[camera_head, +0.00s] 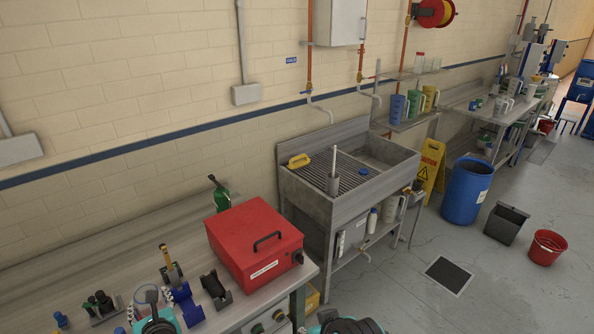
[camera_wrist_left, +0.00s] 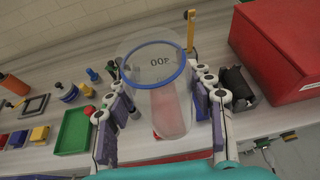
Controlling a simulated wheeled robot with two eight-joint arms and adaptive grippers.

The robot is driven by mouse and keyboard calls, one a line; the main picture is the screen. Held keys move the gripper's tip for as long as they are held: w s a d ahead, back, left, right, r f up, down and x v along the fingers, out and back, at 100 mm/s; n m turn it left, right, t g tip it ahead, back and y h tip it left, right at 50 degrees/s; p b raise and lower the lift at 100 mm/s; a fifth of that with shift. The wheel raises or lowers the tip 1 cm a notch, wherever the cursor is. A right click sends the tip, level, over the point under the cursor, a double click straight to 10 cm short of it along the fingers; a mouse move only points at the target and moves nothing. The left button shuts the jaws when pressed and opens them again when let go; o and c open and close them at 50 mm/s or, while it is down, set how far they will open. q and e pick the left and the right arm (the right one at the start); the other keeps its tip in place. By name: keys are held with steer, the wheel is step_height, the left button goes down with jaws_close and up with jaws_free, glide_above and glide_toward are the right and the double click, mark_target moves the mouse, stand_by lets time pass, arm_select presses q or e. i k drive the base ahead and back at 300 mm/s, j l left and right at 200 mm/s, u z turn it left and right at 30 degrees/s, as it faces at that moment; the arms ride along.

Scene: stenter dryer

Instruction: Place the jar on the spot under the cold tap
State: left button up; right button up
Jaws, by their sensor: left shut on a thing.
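My left gripper (camera_wrist_left: 162,112) is shut on a clear jar (camera_wrist_left: 158,82) with a blue rim and dark marks, its open top facing the camera. In the head view my left gripper (camera_head: 160,309) is low at the left, over the bench; the jar there is small and hard to make out. The sink (camera_head: 301,192) stands beyond the red box, with two wall taps above it, a left tap (camera_head: 321,108) and a right tap (camera_head: 376,95). A blue round spot (camera_head: 364,171) lies in the sink, below the right tap. Which tap is cold cannot be read. My right gripper is not clearly visible.
A green tray (camera_wrist_left: 75,131) lies left of the jar.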

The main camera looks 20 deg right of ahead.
mark_target(329, 171)
steer(key=i+l, duration=0.1)
steer(key=l, duration=0.3)
steer(key=i+l+z, duration=0.15)
steer(key=l, duration=0.65)
steer(key=i+l+z, duration=0.1)
steer(key=l, duration=0.3)
steer(key=i+l+z, duration=0.2)
steer(key=i+l, duration=0.35)
steer(key=l, duration=0.2)
steer(key=i+l+z, duration=0.2)
steer(key=i+l, duration=0.4)
steer(key=i+j+z, duration=0.15)
steer(key=i, duration=0.3)
steer(key=i+j+z, duration=0.1)
steer(key=i, duration=0.35)
steer(key=i+j, duration=0.1)
steer(key=j, duration=0.15)
steer(key=i+j+z, duration=0.1)
steer(key=j, duration=0.1)
